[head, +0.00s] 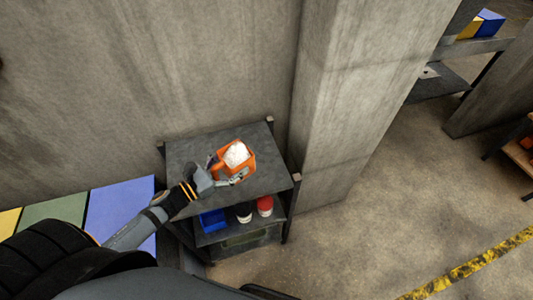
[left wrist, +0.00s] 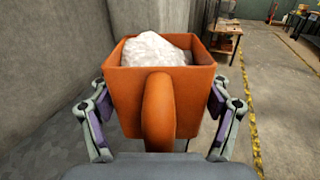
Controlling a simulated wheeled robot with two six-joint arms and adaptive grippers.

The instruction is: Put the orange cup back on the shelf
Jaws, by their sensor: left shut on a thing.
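The orange cup (head: 249,165) is square, with a handle, and holds a white lump of grain (head: 236,154). It also shows large and upright in the left wrist view (left wrist: 128,98), its handle toward the camera. My left gripper (head: 231,180) is shut on the cup, with a finger on either side of it. The cup is over the grey top of the shelf (head: 190,150); whether its base touches the top cannot be told. My right gripper is not in view.
A concrete pillar (head: 350,100) stands to the right, a wall behind. Coloured panels (head: 120,212) lie at left. The shelf top around the cup looks clear.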

